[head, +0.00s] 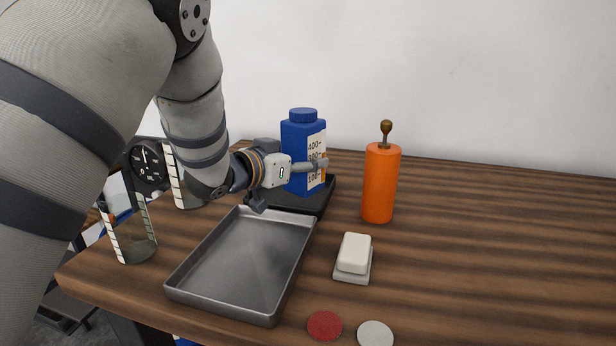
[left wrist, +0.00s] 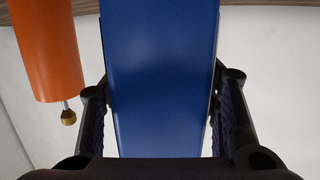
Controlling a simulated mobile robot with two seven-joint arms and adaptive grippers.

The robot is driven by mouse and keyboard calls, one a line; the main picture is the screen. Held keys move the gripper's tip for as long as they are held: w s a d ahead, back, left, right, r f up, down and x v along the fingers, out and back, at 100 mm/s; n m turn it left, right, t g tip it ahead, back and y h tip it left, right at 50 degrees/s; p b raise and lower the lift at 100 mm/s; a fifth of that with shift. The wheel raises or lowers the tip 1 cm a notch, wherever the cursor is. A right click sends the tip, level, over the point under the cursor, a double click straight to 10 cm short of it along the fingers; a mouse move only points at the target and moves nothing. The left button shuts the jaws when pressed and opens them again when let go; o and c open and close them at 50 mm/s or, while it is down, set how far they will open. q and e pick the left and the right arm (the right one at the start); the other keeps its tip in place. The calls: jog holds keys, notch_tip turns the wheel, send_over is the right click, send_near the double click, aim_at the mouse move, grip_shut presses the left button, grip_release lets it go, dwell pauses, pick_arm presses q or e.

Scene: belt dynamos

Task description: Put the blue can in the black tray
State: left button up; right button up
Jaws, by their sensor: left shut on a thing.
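The blue can (head: 300,140) is a square blue bottle with a round cap and a white scale label, standing upright. My left gripper (head: 318,165) is shut on it from the side. In the left wrist view the blue can (left wrist: 160,80) fills the space between the two fingers. A black tray (head: 325,200) lies directly below the can, behind the grey metal tray. I cannot tell whether the can's base touches it, since my gripper and wrist hide part of both. My right gripper is not in view.
A grey metal tray (head: 183,286) sits in front. An orange cylinder (head: 380,185) with a brass knob stands to the right, also in the left wrist view (left wrist: 45,50). A white block (head: 354,254), a red disc (head: 325,325), a white disc (head: 375,334) and a glass beaker (head: 135,240) are nearby. The table's right is clear.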

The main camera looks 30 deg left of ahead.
pick_arm(q)
jog(key=f, duration=0.3)
jog(key=shift+w+a+f+b, duration=0.15)
jog(key=shift+a+f+b, duration=0.15)
jog(key=shift+a+f, duration=0.05)
jog(key=shift+r, duration=0.2)
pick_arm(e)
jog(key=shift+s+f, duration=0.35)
pick_arm(q)
jog(key=shift+f, duration=0.2)
jog(key=o, duration=1.6)
jog(key=shift+o, duration=0.2)
